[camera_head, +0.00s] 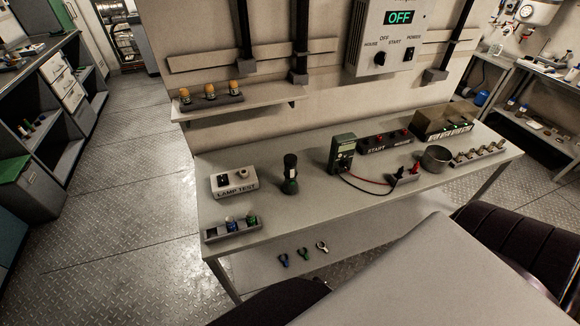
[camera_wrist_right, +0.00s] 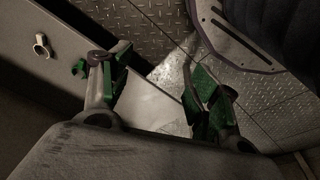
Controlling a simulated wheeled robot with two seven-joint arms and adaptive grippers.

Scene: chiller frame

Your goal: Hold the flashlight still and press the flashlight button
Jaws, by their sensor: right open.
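My left gripper is not in view.
A lamp test box (camera_head: 234,182) and a small rack (camera_head: 232,229) stand left of the flashlight. The bench front before the flashlight is clear. A shelf (camera_head: 240,108) hangs behind.

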